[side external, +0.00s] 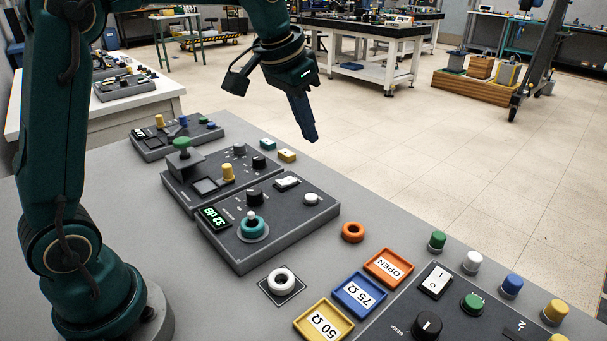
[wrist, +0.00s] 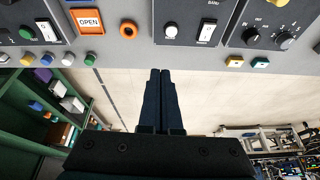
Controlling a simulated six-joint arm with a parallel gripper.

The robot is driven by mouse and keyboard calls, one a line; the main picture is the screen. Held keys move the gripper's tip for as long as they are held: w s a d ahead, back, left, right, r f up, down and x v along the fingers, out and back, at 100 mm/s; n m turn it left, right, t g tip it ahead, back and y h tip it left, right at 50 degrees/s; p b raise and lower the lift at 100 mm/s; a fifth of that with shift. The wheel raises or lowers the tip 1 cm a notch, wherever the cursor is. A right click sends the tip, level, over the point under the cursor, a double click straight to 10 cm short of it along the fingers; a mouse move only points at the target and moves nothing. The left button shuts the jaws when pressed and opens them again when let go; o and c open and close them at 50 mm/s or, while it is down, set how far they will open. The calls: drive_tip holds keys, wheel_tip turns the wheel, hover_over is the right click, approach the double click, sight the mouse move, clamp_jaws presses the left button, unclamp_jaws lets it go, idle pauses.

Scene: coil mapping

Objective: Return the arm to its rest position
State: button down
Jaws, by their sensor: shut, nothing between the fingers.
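My gripper (side external: 308,138) hangs in the air beyond the far edge of the grey bench, pointing down and tilted. Its dark fingers are shut together with nothing between them. In the wrist view the gripper (wrist: 161,72) shows closed fingers over the bench's edge and the floor below. The control box with the "32 dB" display (side external: 213,218) stands on the bench below and to the left of the gripper, apart from it. My upper arm rises at the left of the side view.
On the bench are a white ring (side external: 271,282), an orange ring (side external: 352,232), a yellow tray (side external: 305,327), a blue tray (side external: 346,306) and an orange tray (side external: 373,275). Several coloured knobbed pieces line the right edge. Another panel (side external: 395,322) lies at the front. Air around the gripper is clear.

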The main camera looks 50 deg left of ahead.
drive_tip(key=s+d+r+t, duration=0.1)
drive_tip(key=s+d+r, duration=0.15)
drive_tip(key=s, duration=0.45)
drive_tip(key=s+d+f, duration=0.1)
drive_tip(key=s+f, duration=0.5)
drive_tip(key=s, duration=0.7)
drive_tip(key=shift+f+n, duration=0.2)
drive_tip(key=shift+n, duration=0.1)
idle(1.8)
